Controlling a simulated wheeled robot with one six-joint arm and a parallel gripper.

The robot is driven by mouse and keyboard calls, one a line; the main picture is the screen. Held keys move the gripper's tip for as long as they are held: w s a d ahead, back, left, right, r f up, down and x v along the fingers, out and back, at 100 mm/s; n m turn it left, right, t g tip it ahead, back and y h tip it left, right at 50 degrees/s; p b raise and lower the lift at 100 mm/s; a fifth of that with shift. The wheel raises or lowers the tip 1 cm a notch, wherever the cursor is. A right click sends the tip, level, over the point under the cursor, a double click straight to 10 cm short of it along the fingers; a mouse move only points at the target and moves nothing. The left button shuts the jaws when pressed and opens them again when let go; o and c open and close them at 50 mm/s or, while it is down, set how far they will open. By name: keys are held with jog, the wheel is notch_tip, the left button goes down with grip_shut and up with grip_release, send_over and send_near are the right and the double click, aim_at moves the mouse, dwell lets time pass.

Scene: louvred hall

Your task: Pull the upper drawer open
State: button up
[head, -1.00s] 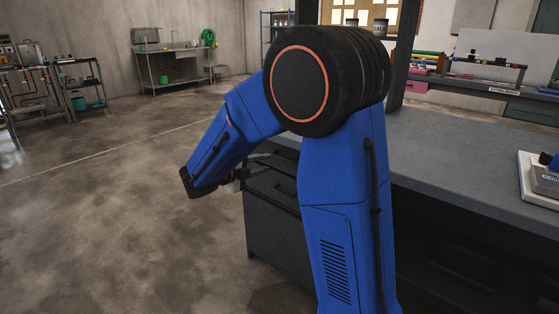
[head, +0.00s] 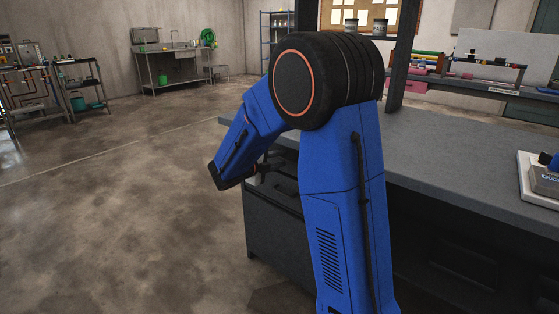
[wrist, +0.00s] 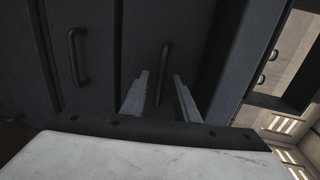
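The upper drawer (wrist: 190,45) has a dark grey front and appears shut. It fills the middle of the wrist view, which looks turned on its side. Its dark bar handle (wrist: 163,72) shows in the gap between the two fingers of my gripper (wrist: 160,75). The fingers are apart on either side of the handle, with no clear contact visible. In the head view, my gripper (head: 264,168) is at the drawer unit (head: 262,225) below the bench top, largely hidden by my blue arm, which also covers part of the drawer fronts.
A second drawer with its own bar handle (wrist: 75,57) lies left in the wrist view. The grey bench top (head: 450,160) overhangs the drawers. A white tray (head: 540,180) with a device stands on it at right. Open concrete floor (head: 120,220) lies left of the bench.

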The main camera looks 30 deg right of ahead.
grip_shut()
jog(key=f+v, duration=0.3)
jog(key=v, duration=1.2)
jog(key=a+f+v, duration=0.1)
jog(key=f+v, duration=0.2)
jog(key=v, duration=1.2)
jog(key=shift+s+a+f, duration=0.2)
jog(key=shift+s+a, duration=0.1)
jog(key=shift+a, duration=0.1)
grip_release()
jog(key=v, duration=1.7)
jog(key=shift+a, duration=0.25)
